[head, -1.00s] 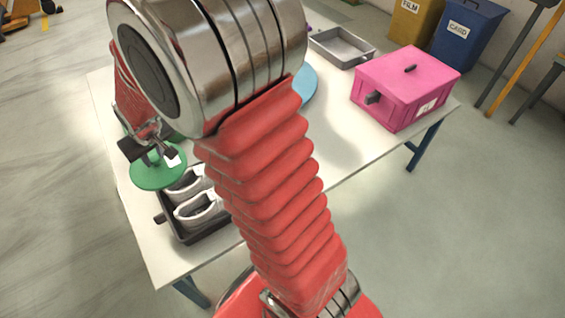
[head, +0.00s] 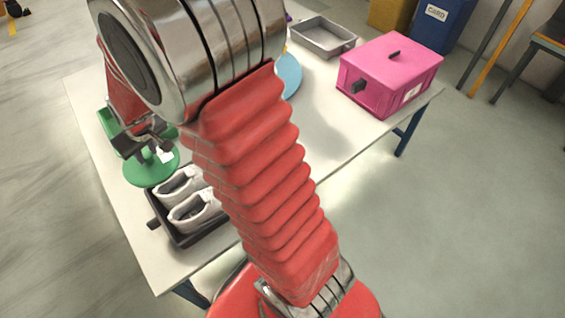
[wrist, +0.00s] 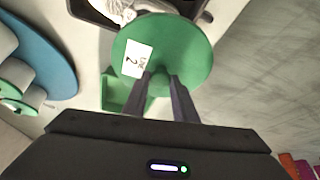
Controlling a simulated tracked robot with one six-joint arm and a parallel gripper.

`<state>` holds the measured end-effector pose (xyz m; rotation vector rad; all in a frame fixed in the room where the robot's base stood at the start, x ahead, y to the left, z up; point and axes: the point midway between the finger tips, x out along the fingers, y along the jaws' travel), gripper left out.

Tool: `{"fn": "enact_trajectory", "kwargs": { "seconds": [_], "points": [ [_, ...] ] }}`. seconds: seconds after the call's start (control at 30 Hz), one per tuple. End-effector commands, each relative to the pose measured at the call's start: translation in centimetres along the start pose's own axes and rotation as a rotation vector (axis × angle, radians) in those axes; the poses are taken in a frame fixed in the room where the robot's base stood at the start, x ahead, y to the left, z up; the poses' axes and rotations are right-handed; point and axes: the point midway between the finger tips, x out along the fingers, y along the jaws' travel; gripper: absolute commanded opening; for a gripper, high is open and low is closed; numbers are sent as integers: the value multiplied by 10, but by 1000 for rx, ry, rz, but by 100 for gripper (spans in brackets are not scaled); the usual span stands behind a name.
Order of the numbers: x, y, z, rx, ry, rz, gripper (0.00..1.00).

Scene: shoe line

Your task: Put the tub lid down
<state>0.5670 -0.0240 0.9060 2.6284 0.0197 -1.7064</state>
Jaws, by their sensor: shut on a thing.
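The tub lid is a round green disc with a knob and a white label marked 2. It shows in the head view (head: 140,174) and in the wrist view (wrist: 190,45). My gripper (head: 156,150) is shut on it, and its two fingers (wrist: 160,78) meet over the middle of the lid in the wrist view. The lid is over the left side of the table, beside the shoe tray; I cannot tell whether it touches the table. A green container (wrist: 115,95), perhaps the tub, lies partly hidden under the lid's edge and also shows behind my gripper (head: 107,121).
A dark tray (head: 187,240) with white shoes stands close to the lid on the white table (head: 330,150). A blue disc (head: 291,76), a grey tray (head: 338,50) and a pink lidded box (head: 390,77) are farther back. Bare tabletop lies between the blue disc and pink box.

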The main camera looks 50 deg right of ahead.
Motion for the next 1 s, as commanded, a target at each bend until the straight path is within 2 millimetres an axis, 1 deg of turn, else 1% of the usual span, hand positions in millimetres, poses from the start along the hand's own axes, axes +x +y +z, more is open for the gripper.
{"fn": "enact_trajectory", "kwargs": {
  "seconds": [0.03,0.1,0.37,0.57,0.77,0.87,1.0],
  "points": [
    [3,11,3,3,-2,0,3],
    [7,24,6,-6,-1,-3,3],
    [20,74,21,-39,0,-19,3],
    [29,112,36,-67,0,-33,3],
    [37,154,56,-103,0,-49,3],
    [42,178,69,-123,0,-58,3],
    [47,215,91,-157,1,-74,3]
  ]
}}
